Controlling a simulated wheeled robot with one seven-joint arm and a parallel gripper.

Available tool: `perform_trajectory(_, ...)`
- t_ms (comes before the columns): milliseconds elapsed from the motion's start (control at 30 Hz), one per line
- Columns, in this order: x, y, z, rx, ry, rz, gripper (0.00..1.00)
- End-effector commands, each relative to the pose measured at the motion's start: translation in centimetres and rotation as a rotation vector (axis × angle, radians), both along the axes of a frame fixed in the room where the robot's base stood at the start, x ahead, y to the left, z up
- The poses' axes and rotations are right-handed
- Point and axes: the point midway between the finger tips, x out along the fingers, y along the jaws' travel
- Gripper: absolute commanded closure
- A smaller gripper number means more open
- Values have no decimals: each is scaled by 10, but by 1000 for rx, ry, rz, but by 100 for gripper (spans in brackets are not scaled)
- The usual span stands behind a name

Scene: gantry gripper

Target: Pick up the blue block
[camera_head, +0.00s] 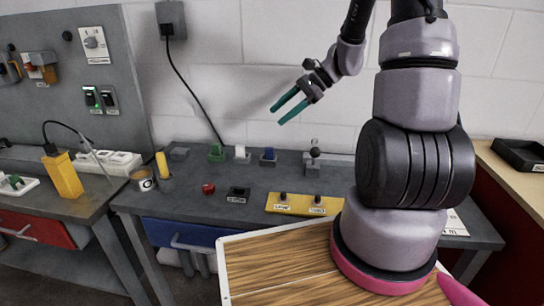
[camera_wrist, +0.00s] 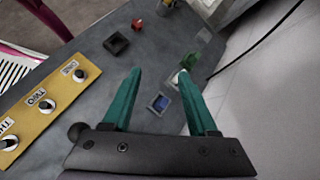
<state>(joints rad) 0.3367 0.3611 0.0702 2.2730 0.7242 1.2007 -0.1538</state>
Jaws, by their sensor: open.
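The blue block (camera_head: 269,154) sits low in a small grey holder near the back of the dark grey table, in the head view. In the wrist view the blue block (camera_wrist: 160,103) shows in its grey square holder (camera_wrist: 151,109), between my two teal fingers. My gripper (camera_head: 284,111) is open and empty, well above the table and pointing down to the left; the wrist view shows its fingers (camera_wrist: 163,75) spread apart. Nothing hides the block in either view.
Beside the blue block stand a white block (camera_head: 240,152) and a green block (camera_head: 217,153) in holders. A joystick (camera_head: 314,155), a yellow panel with knobs (camera_head: 303,206), a red button (camera_head: 208,188) and a black tray (camera_head: 238,194) are nearby. The white wall (camera_head: 270,90) is behind.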

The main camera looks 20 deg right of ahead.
Motion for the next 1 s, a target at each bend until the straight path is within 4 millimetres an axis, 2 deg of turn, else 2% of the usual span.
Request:
perform_trajectory(33, 7, -4, -17, 46, 44, -44, 41)
perform_trajectory(200, 29, -13, -64, 192, 159, -195, 41)
perform_trajectory(400, 45, -24, -112, 322, 257, -345, 41)
perform_trajectory(500, 49, -28, -126, 355, 282, -390, 41)
perform_trajectory(633, 52, -26, -134, 375, 296, -413, 41)
perform_trajectory(900, 64, 10, -150, 376, 297, -413, 41)
perform_trajectory(1000, 67, 17, -154, 375, 296, -414, 41)
